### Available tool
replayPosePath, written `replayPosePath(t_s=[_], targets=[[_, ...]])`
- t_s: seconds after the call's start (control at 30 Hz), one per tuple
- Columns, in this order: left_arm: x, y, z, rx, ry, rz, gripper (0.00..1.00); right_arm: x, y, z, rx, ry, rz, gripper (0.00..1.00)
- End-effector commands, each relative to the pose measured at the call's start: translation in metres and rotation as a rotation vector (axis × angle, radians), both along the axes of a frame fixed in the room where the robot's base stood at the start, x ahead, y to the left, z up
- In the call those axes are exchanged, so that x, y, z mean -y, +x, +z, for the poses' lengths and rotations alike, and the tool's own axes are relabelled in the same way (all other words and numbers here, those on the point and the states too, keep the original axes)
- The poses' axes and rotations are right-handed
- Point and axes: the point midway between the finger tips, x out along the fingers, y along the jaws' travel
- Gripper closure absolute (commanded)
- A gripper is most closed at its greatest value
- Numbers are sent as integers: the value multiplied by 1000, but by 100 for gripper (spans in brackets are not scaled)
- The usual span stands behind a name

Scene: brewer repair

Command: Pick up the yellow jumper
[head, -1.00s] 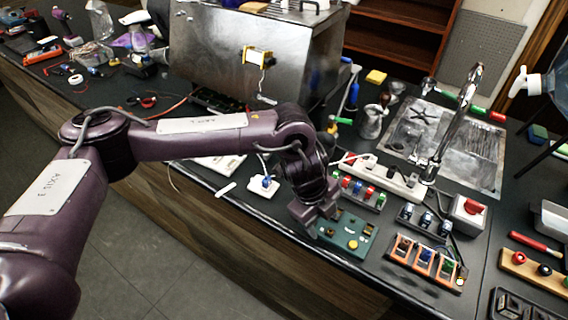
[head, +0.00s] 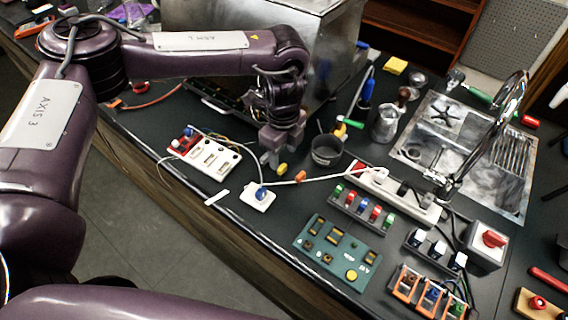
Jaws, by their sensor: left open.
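A small yellow piece (head: 282,169), which looks like the yellow jumper, lies on the dark counter between the white multi-socket board (head: 208,158) and a dark cup (head: 326,151). My left gripper (head: 281,153) is open just above and behind it, pointing down. The fingertips look close to the piece, but I cannot tell whether they touch it. Nothing shows held in the jaws. My right gripper is not in view.
A white socket with a blue knob (head: 259,197) and a cable is in front. A green board (head: 338,252) with a yellow button lies to the right. A metal jug (head: 385,124) and a large steel box (head: 330,60) stand behind. A tap rises at the sink.

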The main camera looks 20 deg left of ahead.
Motion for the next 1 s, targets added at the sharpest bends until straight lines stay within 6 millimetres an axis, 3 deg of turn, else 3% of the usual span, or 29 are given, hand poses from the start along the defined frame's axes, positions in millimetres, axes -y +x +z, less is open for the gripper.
replayPosePath(t_s=[0.1, 0.23, 0.4, 0.67, 1.0], targets=[[-1, 0, -10, -2, 1, 0, 47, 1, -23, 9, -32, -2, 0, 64], [-4, 2, -29, -2, 2, 0, 47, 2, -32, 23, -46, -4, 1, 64], [-4, 3, -52, -1, 0, -1, 47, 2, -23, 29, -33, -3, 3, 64], [-4, 3, -57, 1, 0, -1, 47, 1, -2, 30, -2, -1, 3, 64], [-4, 3, -57, 1, 0, -1, 89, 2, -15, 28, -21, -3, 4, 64]])
